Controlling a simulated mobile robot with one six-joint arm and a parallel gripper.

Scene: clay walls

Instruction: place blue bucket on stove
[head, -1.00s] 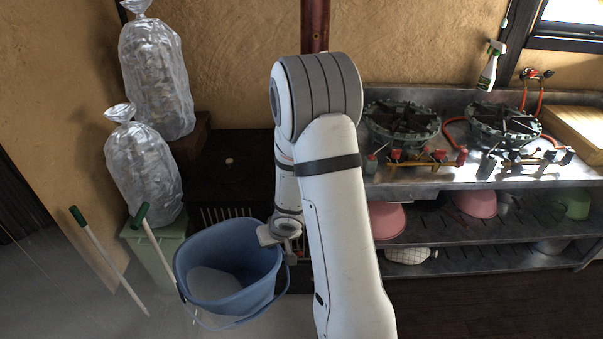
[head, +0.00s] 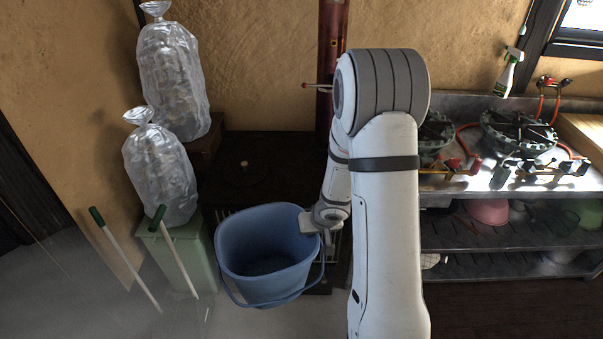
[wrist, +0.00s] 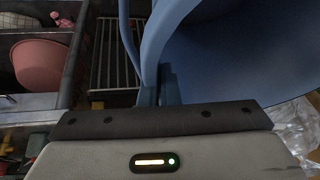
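My gripper (head: 314,224) is shut on the right rim of the blue bucket (head: 262,285). The bucket hangs roughly upright, its mouth facing up, with its handle drooping at the front. It seems empty. In the wrist view the bucket (wrist: 235,60) fills the upper right, its wall between my fingers (wrist: 158,92). Behind the bucket is a low dark stove-like unit (head: 265,165) with a flat top, a slatted front and a small pale knob-like thing on top. Gas burners (head: 518,133) stand on the metal counter to the right; my arm partly hides the left one.
Two clear bags (head: 170,80) stand at the left, the nearer on a green bin (head: 180,255). Two green-tipped sticks (head: 125,260) lean beside it. A red-brown pipe (head: 331,65) rises behind the dark unit. Pink bowls (head: 487,211) sit below the metal counter (head: 470,190).

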